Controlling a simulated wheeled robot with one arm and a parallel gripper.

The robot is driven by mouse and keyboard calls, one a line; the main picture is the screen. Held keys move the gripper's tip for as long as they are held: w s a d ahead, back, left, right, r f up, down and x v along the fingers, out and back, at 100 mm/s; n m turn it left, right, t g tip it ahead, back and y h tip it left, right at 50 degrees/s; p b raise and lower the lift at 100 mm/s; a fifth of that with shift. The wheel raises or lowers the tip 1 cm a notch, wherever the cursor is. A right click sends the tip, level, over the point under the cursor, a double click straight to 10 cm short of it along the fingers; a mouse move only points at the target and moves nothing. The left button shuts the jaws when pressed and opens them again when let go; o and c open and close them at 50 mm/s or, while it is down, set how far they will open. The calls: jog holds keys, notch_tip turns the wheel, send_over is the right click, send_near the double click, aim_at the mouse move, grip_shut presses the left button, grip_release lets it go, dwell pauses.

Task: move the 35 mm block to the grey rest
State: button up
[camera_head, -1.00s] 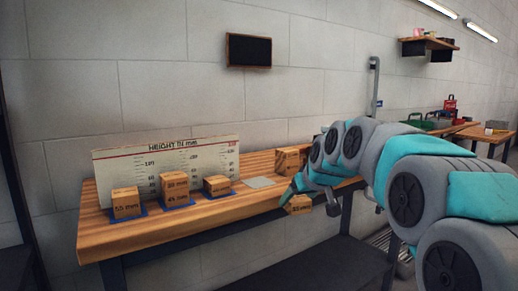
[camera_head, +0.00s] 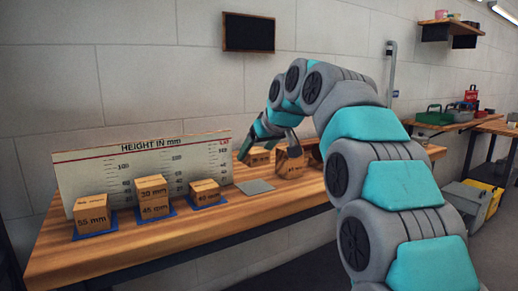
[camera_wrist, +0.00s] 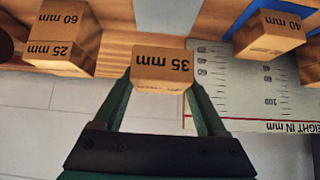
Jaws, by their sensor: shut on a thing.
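The 35 mm block (camera_wrist: 163,68) is a tan cube between my gripper's two green fingers (camera_wrist: 160,84), which are shut on it. In the head view my gripper (camera_head: 260,147) and the held block (camera_head: 258,158) are over the bench's back part, partly hidden by the fingers and a nearby stack. The grey rest (camera_head: 254,187) is a flat, bare plate on the bench, nearer the front than the held block. The rest also shows at the top edge of the wrist view (camera_wrist: 165,14). The gap under the block cannot be told.
Blocks marked 60 mm and 25 mm stand stacked (camera_head: 290,163) close right of the held block. On blue mats at left are the 55 mm block (camera_head: 92,215), a 30 mm on 45 mm stack (camera_head: 152,197) and the 40 mm block (camera_head: 205,193). A height board (camera_head: 150,165) stands behind.

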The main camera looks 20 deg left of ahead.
aim_at(255, 165)
jog(key=shift+f+b, duration=2.25)
jog(key=shift+f, duration=1.1)
jog(key=o, duration=1.3)
jog(key=shift+o, duration=0.2)
jog(key=shift+r+p, duration=1)
jog(key=shift+r, duration=0.45)
jog(key=shift+r+p, duration=1.3)
jog(key=shift+r, duration=1.1)
